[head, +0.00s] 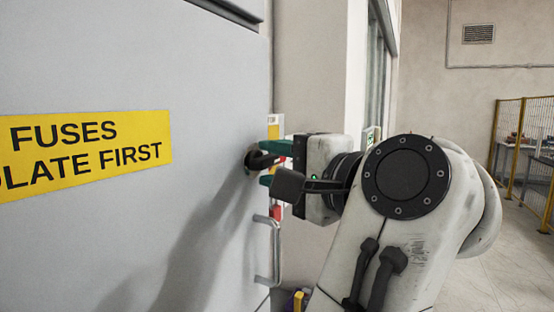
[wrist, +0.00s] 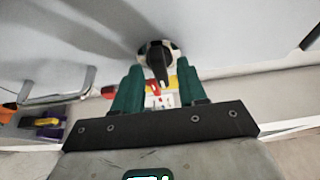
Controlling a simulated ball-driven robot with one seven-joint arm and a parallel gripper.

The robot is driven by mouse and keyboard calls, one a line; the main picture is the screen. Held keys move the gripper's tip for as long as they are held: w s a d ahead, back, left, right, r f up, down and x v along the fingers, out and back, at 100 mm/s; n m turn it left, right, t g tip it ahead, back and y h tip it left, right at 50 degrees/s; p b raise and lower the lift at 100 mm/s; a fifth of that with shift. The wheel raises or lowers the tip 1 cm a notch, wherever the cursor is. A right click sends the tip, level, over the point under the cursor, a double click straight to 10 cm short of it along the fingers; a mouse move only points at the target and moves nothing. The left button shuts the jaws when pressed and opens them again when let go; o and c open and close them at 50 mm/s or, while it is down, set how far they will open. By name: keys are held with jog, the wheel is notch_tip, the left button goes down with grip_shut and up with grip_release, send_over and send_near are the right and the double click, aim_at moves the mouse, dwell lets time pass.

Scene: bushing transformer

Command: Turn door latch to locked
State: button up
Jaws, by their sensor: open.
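The door latch (head: 256,159) is a small black handle on a round base, on the grey cabinet door (head: 110,215) near its right edge. In the wrist view the latch (wrist: 157,62) shows its dark handle pointing from the round base down the picture, toward my gripper. My gripper (head: 269,164) has green fingers and is open at the latch, one finger above the handle and one below it in the head view. In the wrist view the fingers (wrist: 159,72) stand on either side of the handle's end, with a gap visible. Contact cannot be told.
A metal pull handle (head: 268,250) sticks out of the door below the latch. A yellow warning sign (head: 85,148) is on the door. Red, yellow and white items stand behind my gripper by the wall. Open floor and a yellow-framed mesh fence (head: 522,150) lie right.

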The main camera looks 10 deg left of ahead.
jog(key=shift+c, duration=0.2)
grip_shut()
jog(key=shift+f+b, duration=0.2)
jog(key=shift+b, duration=0.1)
jog(key=n+y+b, duration=0.2)
jog(key=n+b, duration=0.2)
jog(key=n, duration=0.1)
jog(key=n+g+y+b, duration=0.1)
jog(key=n+y+b, duration=0.1)
jog(key=n+b, duration=0.2)
jog(key=f+n+y+b, duration=0.1)
jog(key=n+y+b, duration=0.1)
jog(key=n+b, duration=0.3)
jog(key=shift+w+d+f+n+g, duration=0.1)
jog(key=shift+w+n+g, duration=0.1)
jog(key=shift+n, duration=0.55)
jog(key=shift+w+d+n+g, duration=0.1)
jog(key=shift+w+n, duration=0.05)
jog(key=shift+n, duration=0.6)
jog(key=shift+w+a+n+g+y+b, duration=0.1)
jog(key=shift+n+g+y+b, duration=0.45)
jog(key=shift+n, duration=0.75)
jog(key=shift+n+g+y+b, duration=0.25)
jog(key=shift+n+g+b, duration=0.55)
jog(key=shift+n, duration=0.5)
jog(key=shift+r, duration=0.2)
